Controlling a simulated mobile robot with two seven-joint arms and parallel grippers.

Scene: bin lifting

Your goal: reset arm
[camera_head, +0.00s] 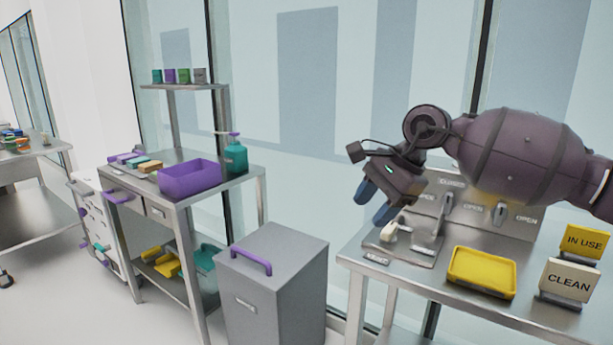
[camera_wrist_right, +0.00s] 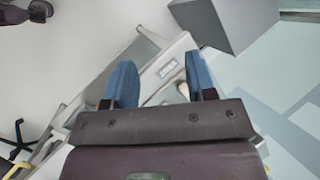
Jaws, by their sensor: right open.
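My right gripper (camera_head: 375,203) is in the head view, above the left end of the right-hand metal table (camera_head: 375,270). Its two blue fingers are apart, and nothing shows between them. In the right wrist view the open blue fingers (camera_wrist_right: 160,82) point over the edge of a metal surface with a small label. My right arm reaches in from the right edge of the head view. A small white item (camera_head: 389,233) on a metal plate sits just below the fingers, apart from them. My left gripper is not in view.
A grey bin (camera_head: 280,285) with a purple handle stands on the floor left of the table. A yellow tray (camera_head: 482,272) and signs reading IN USE (camera_head: 584,241) and CLEAN (camera_head: 568,281) are on the table. A shelved cart (camera_head: 225,184) holds a purple box (camera_head: 190,180).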

